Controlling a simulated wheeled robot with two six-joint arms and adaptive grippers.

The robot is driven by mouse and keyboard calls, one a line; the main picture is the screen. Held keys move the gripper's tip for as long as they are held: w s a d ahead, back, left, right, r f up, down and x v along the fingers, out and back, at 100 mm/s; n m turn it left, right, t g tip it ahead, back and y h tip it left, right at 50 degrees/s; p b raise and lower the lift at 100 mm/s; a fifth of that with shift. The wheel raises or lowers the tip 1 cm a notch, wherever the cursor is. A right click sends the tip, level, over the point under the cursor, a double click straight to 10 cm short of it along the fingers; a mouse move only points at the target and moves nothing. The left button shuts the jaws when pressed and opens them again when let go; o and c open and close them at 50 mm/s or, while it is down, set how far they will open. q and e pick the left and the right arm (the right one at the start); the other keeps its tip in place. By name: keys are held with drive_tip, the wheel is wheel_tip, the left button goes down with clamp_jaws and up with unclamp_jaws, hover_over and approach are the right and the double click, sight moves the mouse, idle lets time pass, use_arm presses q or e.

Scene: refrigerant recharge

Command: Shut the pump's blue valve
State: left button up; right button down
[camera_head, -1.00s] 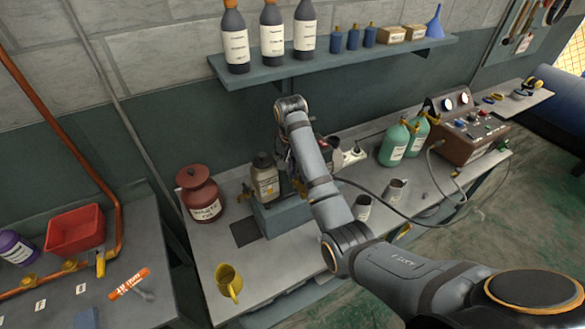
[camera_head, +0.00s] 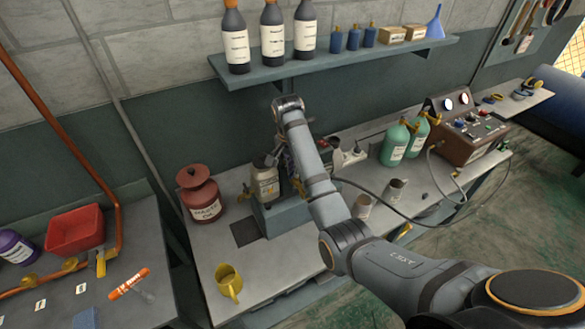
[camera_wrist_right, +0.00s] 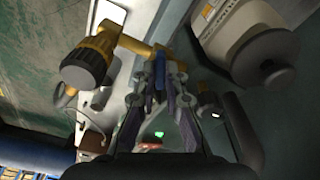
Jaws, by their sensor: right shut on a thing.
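In the right wrist view, my right gripper (camera_wrist_right: 160,84) is shut on a small blue piece (camera_wrist_right: 159,88), which looks like the blue valve's handle. The handle sits beside a brass fitting (camera_wrist_right: 130,43) with a dark ribbed knob (camera_wrist_right: 86,65). In the head view the right gripper is largely hidden by my own arm, and the valve cannot be made out. My left gripper is not in view.
A labelled bottle (camera_head: 265,183) stands close to the right gripper. Green cylinders (camera_head: 396,144), metal cups and a black hose are to the right. A bottle shelf (camera_head: 340,61) hangs above.

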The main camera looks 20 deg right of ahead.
drive_tip(key=shift+s+d+f+m, duration=0.1)
drive_tip(key=shift+f+m, duration=0.05)
drive_tip(key=shift+m, duration=1.05)
drive_tip(key=shift+m+g, duration=0.4)
drive_tip(key=shift+m, duration=0.8)
drive_tip(key=c, duration=1.5)
unclamp_jaws()
drive_tip(key=shift+d, duration=0.1)
drive_tip(key=shift+o, duration=0.9)
drive_tip(key=shift+s+d, duration=0.1)
drive_tip(key=shift+s, duration=0.05)
drive_tip(key=shift+w+a, duration=0.2)
drive_tip(key=shift+a, duration=0.05)
